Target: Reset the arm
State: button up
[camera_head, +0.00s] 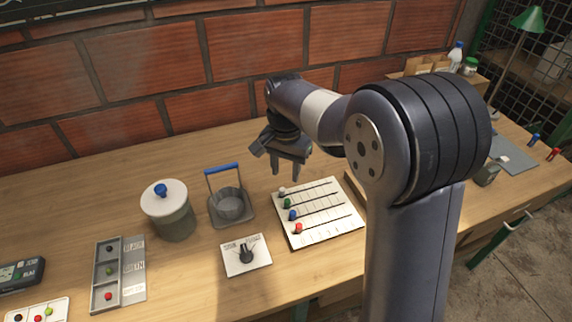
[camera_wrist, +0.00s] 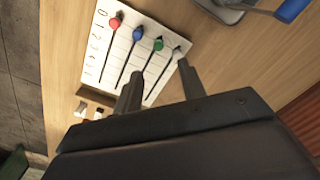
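My gripper (camera_head: 286,173) hangs above the back of a wooden bench, fingers pointing down, just behind a white slider panel (camera_head: 335,220). Its two fingers stand apart with nothing between them. In the wrist view the fingers (camera_wrist: 158,92) show against the slider panel (camera_wrist: 93,62), which is partly hidden by the gripper body. My arm reaches over from the right and hides part of the bench. The panel has white, green (camera_head: 287,203), blue (camera_head: 292,215) and red (camera_head: 298,228) knobs, all at the left ends of their slots in the head view.
A brick wall (camera_head: 150,60) rises behind. A green lamp (camera_head: 528,19) stands at the right.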

aim_at(286, 201)
notch_tip(286, 201, down, 10)
jog(key=shift+f, duration=0.2)
jog(key=d, duration=0.1)
jog(key=w+d, duration=0.1)
jog(key=d, duration=0.1)
jog(key=shift+w+d+f, duration=0.1)
jog(key=shift+w+f, duration=0.1)
jog(key=shift+w+d, duration=0.2)
jog(key=shift+d, duration=0.35)
